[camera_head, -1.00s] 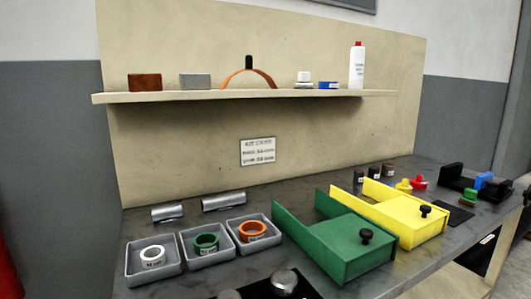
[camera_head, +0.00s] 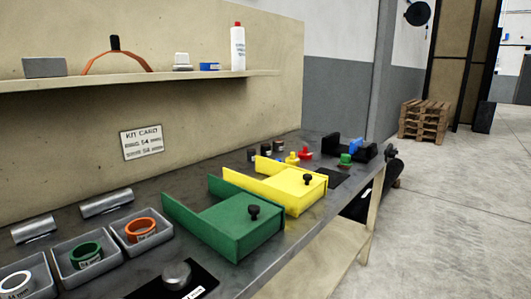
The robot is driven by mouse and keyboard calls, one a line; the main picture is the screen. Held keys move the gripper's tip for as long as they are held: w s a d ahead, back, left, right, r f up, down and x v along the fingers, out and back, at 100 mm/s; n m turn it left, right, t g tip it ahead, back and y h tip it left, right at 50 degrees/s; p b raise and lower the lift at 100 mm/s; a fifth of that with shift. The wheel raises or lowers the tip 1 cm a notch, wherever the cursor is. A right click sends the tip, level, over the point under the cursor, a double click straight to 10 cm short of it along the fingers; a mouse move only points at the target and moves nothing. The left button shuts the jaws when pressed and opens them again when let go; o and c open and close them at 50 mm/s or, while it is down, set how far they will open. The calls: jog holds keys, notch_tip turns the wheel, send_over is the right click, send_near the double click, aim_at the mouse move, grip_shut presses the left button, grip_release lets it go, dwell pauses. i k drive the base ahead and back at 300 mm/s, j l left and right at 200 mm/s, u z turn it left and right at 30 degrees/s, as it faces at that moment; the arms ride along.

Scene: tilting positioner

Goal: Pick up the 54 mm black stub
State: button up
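Several short dark stubs with pale labels stand in a row at the back of the bench, near the wall panel. They are a left one (camera_head: 253,155), a middle one (camera_head: 266,149) and a right one (camera_head: 279,146). Their labels are too small to read, so I cannot tell which is the 54 mm black stub. My gripper cannot be made out in view.
Green (camera_head: 235,228) and yellow (camera_head: 300,190) fixtures with black knobs stand in front of the stubs. Grey trays (camera_head: 90,272) with rings and metal tubes (camera_head: 107,203) lie left. A kit card (camera_head: 142,142) hangs under the shelf (camera_head: 130,80). Floor (camera_head: 450,220) is clear at right.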

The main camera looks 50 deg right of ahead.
aim_at(266, 149)
jog(key=l, duration=0.7)
jog(key=l+u, duration=0.1)
jog(key=l, duration=0.55)
jog(key=k+l+u, duration=0.1)
jog(key=l, duration=0.6)
jog(key=k+l, duration=0.1)
jog(key=l, duration=0.55)
jog(key=l+u, duration=0.1)
jog(key=l, duration=0.6)
jog(key=k+l, duration=0.15)
jog(key=l, duration=0.5)
jog(key=k+l+u, duration=0.15)
jog(key=l, duration=0.5)
jog(key=k+l, duration=0.1)
jog(key=l, duration=0.55)
